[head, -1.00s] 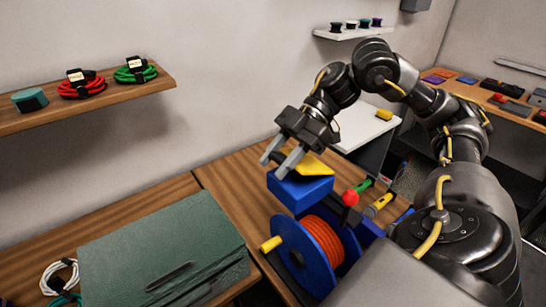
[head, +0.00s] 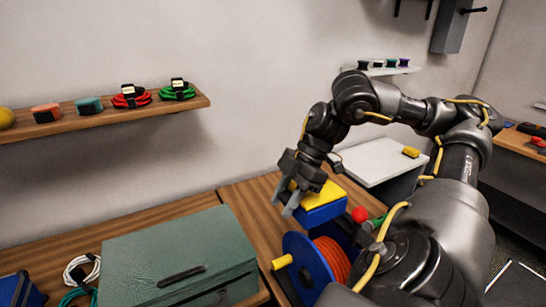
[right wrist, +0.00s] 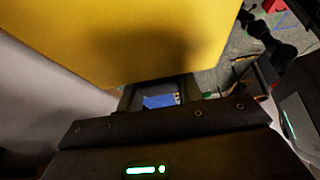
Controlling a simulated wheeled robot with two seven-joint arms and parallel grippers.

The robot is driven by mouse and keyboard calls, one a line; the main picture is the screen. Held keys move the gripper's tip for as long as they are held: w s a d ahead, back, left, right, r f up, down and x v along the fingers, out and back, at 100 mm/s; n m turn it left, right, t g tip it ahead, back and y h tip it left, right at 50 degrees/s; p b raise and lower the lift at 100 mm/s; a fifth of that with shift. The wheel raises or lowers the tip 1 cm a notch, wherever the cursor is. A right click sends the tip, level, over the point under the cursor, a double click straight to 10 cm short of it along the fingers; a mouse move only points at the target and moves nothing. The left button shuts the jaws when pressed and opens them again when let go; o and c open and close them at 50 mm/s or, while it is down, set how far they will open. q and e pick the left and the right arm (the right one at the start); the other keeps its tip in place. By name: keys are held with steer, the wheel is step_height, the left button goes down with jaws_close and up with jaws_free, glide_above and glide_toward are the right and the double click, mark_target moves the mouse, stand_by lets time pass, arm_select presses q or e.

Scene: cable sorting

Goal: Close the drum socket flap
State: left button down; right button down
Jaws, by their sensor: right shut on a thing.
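The cable drum has blue flanges (head: 309,262) and wound orange cable (head: 334,258), and stands on the wooden bench. Its blue socket box (head: 322,214) is on top, at the back. The yellow flap (head: 324,195) lies over the box top, close to flat; I cannot tell if a small gap remains. My right gripper (head: 286,204) is at the flap's left edge, fingers pointing down, shut on the flap. In the right wrist view the yellow flap (right wrist: 150,35) fills the upper part and hides the fingertips. My left gripper is not in view.
A green case (head: 180,250) lies left of the drum. A red knob (head: 360,214) and a yellow handle (head: 282,262) stick out by the drum. A wall shelf (head: 110,118) holds coiled cables. A white surface (head: 375,160) stands behind. Bare bench (head: 245,195) shows behind the drum.

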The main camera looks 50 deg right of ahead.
steer(key=shift+f, duration=0.1)
stand_by(0.3)
steer(key=c, duration=0.9)
jaws_free()
steer(key=shift+d, duration=0.1)
steer(key=v, duration=1)
steer(key=shift+s+d+r+b, duration=0.1)
steer(key=shift+r+b, duration=0.2)
steer(key=shift+r, duration=0.05)
steer(key=shift+f, duration=0.1)
steer(key=x, duration=1)
steer(key=shift+a+f+p, duration=0.2)
steer(key=shift+f+p, duration=0.05)
steer(key=shift+p, duration=0.05)
steer(key=shift+d, duration=0.1)
